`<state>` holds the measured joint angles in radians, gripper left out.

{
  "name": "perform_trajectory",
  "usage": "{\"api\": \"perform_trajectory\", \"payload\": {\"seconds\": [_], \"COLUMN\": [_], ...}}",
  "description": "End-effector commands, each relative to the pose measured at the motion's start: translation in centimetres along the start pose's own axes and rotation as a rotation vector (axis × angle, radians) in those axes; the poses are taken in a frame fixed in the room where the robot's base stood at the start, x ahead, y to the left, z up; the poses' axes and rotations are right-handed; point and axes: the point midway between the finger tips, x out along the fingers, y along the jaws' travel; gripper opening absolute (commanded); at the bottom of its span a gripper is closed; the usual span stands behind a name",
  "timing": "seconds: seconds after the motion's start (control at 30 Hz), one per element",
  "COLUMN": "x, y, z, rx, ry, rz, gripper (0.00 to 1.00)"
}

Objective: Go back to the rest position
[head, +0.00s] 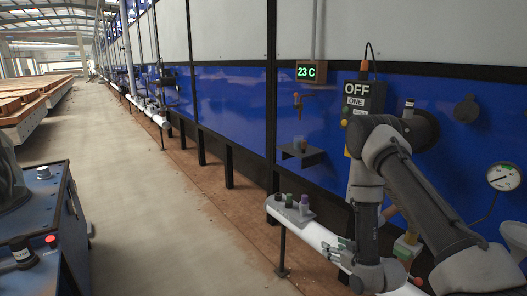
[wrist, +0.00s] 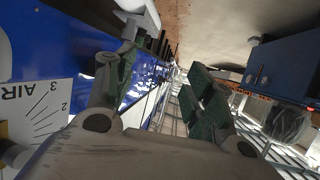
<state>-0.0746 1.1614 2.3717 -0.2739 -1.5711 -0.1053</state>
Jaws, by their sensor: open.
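My gripper (head: 338,249) is at the lower right of the head view, low beside the white pipe (head: 318,238) along the blue wall. My arm bends over at the elbow and its forearm hangs down to the gripper. In the wrist view my gripper (wrist: 160,88) shows two fingers with green pads spread apart, with nothing between them. The wrist picture looks along the wall, which appears at its left.
A plate with green and purple pieces (head: 304,203) sits on the pipe just left of my gripper. A small shelf (head: 302,153) holds cups. A control box (head: 365,98) and a gauge (head: 504,176) are near my arm. A blue machine (head: 45,225) stands left; the floor between is clear.

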Motion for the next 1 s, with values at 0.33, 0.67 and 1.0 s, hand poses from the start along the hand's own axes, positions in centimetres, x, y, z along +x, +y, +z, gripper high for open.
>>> {"api": "perform_trajectory", "payload": {"seconds": [0.33, 0.67, 1.0], "x": [-0.6, -5.2, -16.3], "y": [-0.3, -0.6, 1.5], "z": [5.0, 13.0, 7.5], "rx": [0.015, 0.046, 0.111], "ry": [-0.213, -0.624, -1.144], "rz": [-0.01, -0.009, 0.078], "gripper": [0.53, 0.53, 0.53]}}
